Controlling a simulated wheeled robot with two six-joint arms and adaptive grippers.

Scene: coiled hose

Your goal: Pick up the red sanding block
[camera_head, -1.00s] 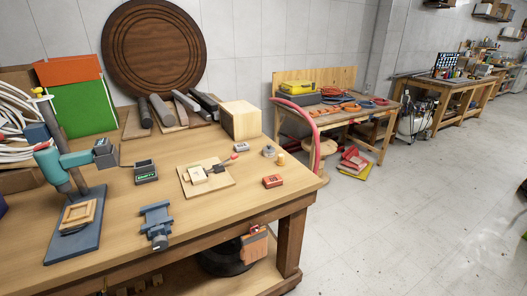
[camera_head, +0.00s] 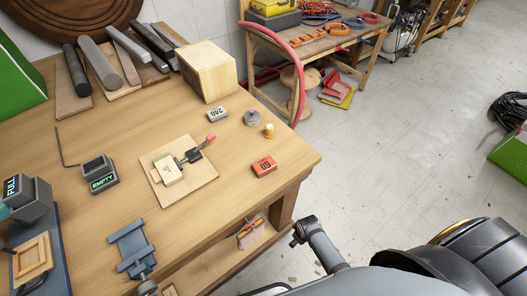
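The red sanding block (camera_head: 264,166) is a small orange-red block marked 60. It lies flat on the wooden workbench (camera_head: 230,205), near the right edge and front right corner. Nothing covers it or touches it. Parts of my own arm show at the bottom right, below and right of the bench corner, apart from the block. I can make out no gripper fingers there. My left gripper is not in view.
A grey block marked 240 (camera_head: 217,114), a grey metal piece (camera_head: 252,118) and a small yellow-topped piece (camera_head: 269,131) lie behind the red block. A board with a toggle clamp (camera_head: 189,178) is to its left. A wooden block (camera_head: 208,72) stands further back.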

